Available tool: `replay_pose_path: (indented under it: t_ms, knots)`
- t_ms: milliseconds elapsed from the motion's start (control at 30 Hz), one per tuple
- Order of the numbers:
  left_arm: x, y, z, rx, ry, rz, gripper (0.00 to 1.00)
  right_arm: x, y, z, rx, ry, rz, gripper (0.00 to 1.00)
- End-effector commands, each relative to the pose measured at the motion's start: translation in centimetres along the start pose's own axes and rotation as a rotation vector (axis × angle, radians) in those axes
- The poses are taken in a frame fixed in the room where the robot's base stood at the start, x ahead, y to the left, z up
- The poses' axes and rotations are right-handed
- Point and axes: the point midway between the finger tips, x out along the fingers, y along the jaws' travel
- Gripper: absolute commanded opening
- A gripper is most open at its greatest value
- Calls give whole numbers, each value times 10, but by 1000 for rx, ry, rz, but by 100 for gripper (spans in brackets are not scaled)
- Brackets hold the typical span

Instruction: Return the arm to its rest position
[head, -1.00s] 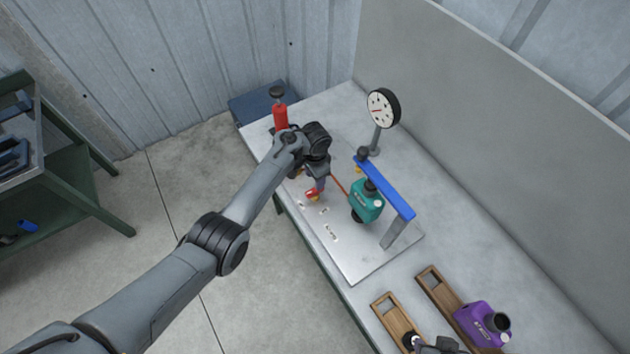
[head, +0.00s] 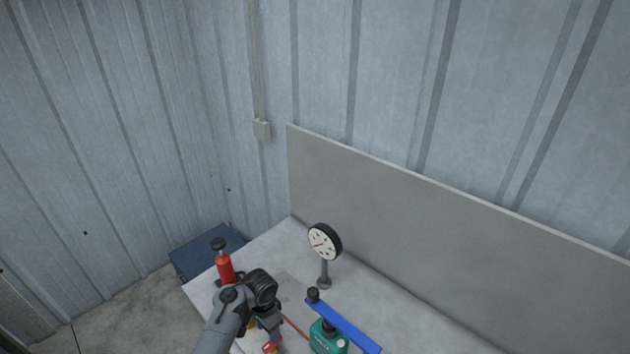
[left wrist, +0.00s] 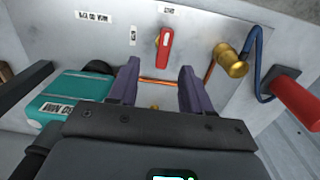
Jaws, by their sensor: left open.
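My left arm reaches in from the bottom of the head view, with its gripper (head: 268,338) low over the bench plate and partly cut off by the frame edge. In the left wrist view, the left gripper (left wrist: 158,85) is open, with two purple-grey fingers apart and nothing held between them. A red valve handle (left wrist: 165,48) on the metal plate lies just beyond the fingertips, apart from them. My right gripper is not in view.
A dial gauge (head: 324,242) stands on the bench (head: 285,258) beside a blue bar (head: 343,325). A red cylinder (head: 224,267) stands at the bench's left end. A brass fitting (left wrist: 230,60) with a blue hose sits right of the fingers. A grey panel (head: 420,235) backs the bench.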

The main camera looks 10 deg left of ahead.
Motion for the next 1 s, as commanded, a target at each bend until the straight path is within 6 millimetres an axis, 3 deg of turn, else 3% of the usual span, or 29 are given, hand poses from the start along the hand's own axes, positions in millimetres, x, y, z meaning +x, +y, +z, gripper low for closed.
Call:
replay_pose_path:
  t_ms: [167, 300, 400, 533, 667, 767, 900, 1000]
  knots:
    - [58, 32, 49, -4, -101, 70, 49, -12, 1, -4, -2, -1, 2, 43]
    - [113, 74, 119, -8, -203, 130, 49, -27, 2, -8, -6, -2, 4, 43]
    - [137, 103, 170, -28, -245, 142, 49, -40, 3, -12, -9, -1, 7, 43]
    - [147, 135, 228, -70, -270, 128, 49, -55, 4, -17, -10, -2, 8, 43]
    - [133, 165, 278, -122, -261, 94, 49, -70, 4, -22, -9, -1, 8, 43]
    - [107, 184, 307, -167, -229, 60, 49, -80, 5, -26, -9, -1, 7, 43]
    - [53, 203, 329, -236, -147, 10, 49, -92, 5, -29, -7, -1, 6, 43]
    - [6, 209, 333, -288, -65, -24, 49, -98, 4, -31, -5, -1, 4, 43]
